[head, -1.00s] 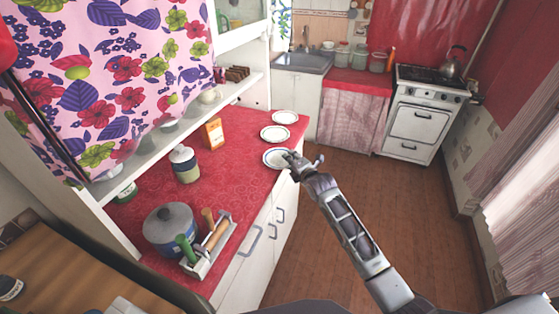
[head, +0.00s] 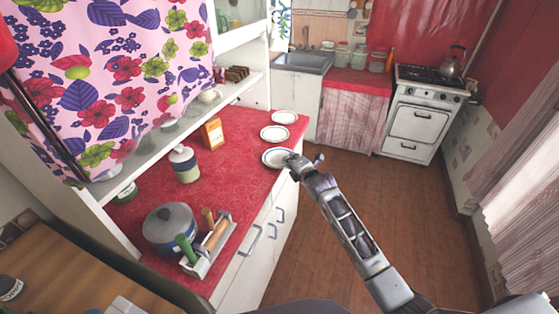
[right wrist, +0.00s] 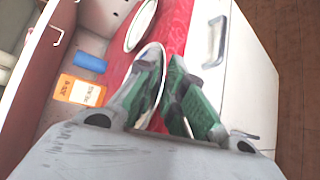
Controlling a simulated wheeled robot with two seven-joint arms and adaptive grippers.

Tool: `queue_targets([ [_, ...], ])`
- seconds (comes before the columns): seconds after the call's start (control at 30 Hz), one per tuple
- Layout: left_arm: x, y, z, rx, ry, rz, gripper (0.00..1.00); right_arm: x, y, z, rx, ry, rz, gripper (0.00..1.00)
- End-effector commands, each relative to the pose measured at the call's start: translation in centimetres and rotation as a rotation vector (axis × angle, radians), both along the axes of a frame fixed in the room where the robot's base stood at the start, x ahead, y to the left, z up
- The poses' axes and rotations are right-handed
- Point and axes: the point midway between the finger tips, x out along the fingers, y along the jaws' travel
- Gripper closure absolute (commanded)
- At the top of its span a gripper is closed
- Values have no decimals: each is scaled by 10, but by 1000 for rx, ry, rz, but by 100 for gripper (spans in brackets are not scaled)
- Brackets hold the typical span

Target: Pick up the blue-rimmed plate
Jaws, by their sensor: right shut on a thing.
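Three pale plates with darker rims lie in a row along the right edge of the red counter. The rim colour is hard to tell at this size. The nearest, which I take as the blue-rimmed plate (head: 275,158), has my right gripper (head: 293,161) at its right edge. In the right wrist view this plate (right wrist: 153,49) shows between and behind the fingers (right wrist: 166,72). The right gripper is shut on its edge, and the fingers hide part of it. I cannot tell whether the plate is clear of the counter. My left gripper is not in view.
The middle plate (head: 274,133) and far plate (head: 284,117) lie close behind. An orange box (head: 212,133), a lidded jar (head: 184,164), a grey pot (head: 169,229) and a utensil caddy (head: 210,262) stand on the red counter (head: 236,180). Open floor (head: 330,190) lies right.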

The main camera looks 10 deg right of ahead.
Motion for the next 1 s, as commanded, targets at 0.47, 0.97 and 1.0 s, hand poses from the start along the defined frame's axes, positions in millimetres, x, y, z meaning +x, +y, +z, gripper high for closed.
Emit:
queue_targets([
  [0.47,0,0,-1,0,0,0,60,0,-1,11,-5,6,0,100],
  [0.97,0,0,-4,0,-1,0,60,0,-1,83,-3,1,0,100],
  [1.0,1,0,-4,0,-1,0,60,0,0,86,-4,2,0,100],
])
